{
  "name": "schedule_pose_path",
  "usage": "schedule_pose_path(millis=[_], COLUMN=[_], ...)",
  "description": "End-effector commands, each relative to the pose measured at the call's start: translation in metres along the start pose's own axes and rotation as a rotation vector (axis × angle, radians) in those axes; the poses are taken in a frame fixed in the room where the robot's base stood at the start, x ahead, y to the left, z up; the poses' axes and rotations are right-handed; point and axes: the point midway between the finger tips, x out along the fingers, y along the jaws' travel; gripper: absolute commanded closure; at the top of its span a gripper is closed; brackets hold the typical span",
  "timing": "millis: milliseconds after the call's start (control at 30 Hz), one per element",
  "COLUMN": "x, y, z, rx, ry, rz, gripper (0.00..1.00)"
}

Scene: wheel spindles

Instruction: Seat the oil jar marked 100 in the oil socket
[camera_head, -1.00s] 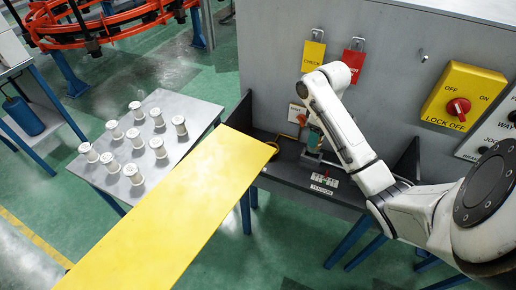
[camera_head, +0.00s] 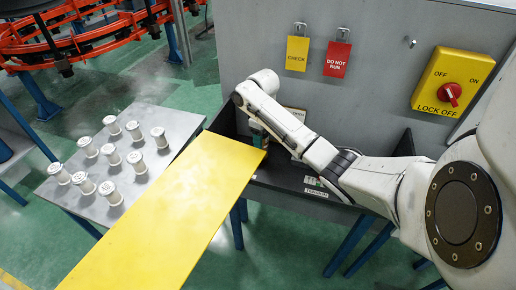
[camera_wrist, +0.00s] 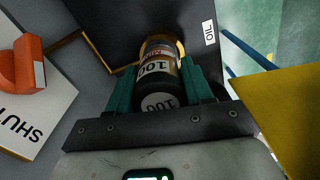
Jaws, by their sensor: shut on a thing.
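The oil jar (camera_wrist: 158,70) shows in the wrist view, dark with an amber band and the marking 100 on its side and near end. My gripper (camera_wrist: 160,76) is shut on it with teal fingers on both sides. The jar's far end meets the yellow-rimmed oil socket (camera_wrist: 181,47) in the black tray, next to a white OIL label (camera_wrist: 210,33). I cannot tell how deep the jar sits. In the head view my gripper (camera_head: 258,136) is at the tray's left end, and my arm hides the jar and socket.
A yellow board (camera_head: 165,215) lies close beside my gripper. A grey table (camera_head: 165,117) with several white spools stands at the left. The grey panel (camera_head: 260,55) behind carries tags and a red lock-off switch (camera_head: 450,95). An orange handle (camera_wrist: 20,65) shows in the wrist view.

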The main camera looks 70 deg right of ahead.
Motion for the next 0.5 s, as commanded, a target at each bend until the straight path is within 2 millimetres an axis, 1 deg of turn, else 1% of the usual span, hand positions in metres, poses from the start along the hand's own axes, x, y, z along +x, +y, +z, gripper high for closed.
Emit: schedule_pose_path(millis=[100,233,333,400,433,467,500], x=[0.010,0.016,0.028,0.038,0.042,0.045,0.049], y=[0.000,0.000,0.000,0.000,-0.001,-0.001,-0.001], z=[-0.009,-0.014,-0.015,-0.015,-0.015,-0.015,-0.015], rx=[-0.002,-0.002,0.000,0.000,0.000,0.000,0.000], ry=[-0.002,-0.002,-0.004,-0.004,-0.005,-0.005,-0.006], rz=[0.001,0.001,0.000,0.001,0.000,0.000,-0.002], gripper=[0.83,0.83,0.83,0.95,0.95,1.00,1.00])
